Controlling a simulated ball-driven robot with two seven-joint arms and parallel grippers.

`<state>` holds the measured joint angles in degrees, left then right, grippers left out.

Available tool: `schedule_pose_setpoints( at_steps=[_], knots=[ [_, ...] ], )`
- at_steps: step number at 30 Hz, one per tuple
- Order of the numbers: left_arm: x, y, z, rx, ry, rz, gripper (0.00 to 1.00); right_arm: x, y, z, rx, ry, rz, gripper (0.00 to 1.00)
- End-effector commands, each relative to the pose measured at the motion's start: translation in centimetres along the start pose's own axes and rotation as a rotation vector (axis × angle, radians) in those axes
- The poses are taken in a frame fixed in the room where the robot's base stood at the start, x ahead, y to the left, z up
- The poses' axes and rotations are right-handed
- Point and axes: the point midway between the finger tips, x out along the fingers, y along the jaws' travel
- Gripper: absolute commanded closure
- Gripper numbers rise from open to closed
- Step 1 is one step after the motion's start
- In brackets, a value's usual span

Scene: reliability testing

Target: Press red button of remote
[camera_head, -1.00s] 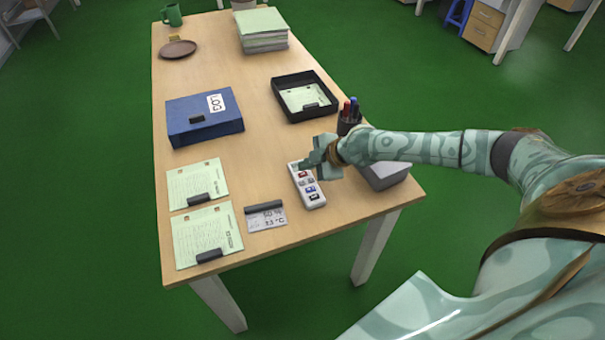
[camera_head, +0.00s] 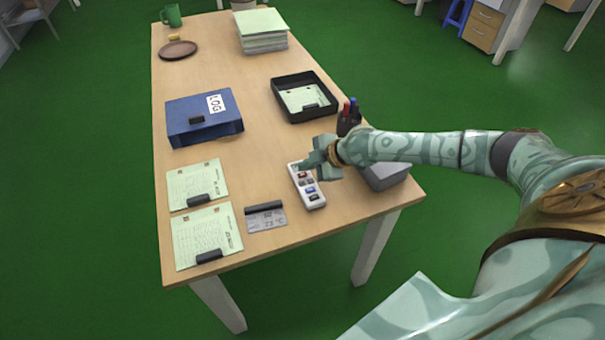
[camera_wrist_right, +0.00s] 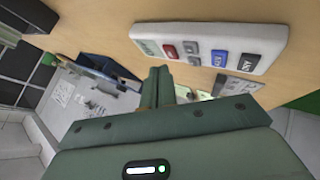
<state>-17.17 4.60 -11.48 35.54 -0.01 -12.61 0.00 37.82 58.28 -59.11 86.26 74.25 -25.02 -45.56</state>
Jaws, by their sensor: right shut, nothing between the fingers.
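The white remote (camera_head: 309,198) lies on the wooden table near its front right part. Its red button (camera_wrist_right: 170,51) shows clearly in the wrist view, near one end, with grey, blue and black buttons along the rest. My right gripper (camera_head: 306,168) is shut and empty at the far end of the remote, close to the red button. In the wrist view its fingertips (camera_wrist_right: 159,74) appear just below the remote's edge near the red button. I cannot tell whether they touch the remote. My left gripper is not in view.
A grey box (camera_head: 386,176) and a pen cup (camera_head: 348,122) stand right of my gripper, partly behind my arm. A card display (camera_head: 266,218) and paper sheets (camera_head: 208,234) lie left of the remote. A black tray (camera_head: 305,98) and blue binder (camera_head: 205,120) lie farther back.

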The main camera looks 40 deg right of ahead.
Motion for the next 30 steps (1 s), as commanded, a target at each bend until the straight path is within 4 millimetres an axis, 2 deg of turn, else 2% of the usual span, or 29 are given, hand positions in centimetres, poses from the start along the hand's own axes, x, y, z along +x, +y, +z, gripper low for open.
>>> schedule_pose_setpoints(
  at_steps=[30],
  knots=[
    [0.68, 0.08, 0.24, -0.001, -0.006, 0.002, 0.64, 0.56, -0.44, 0.43, 0.000, 0.000, 0.000, 1.00]
  ],
)
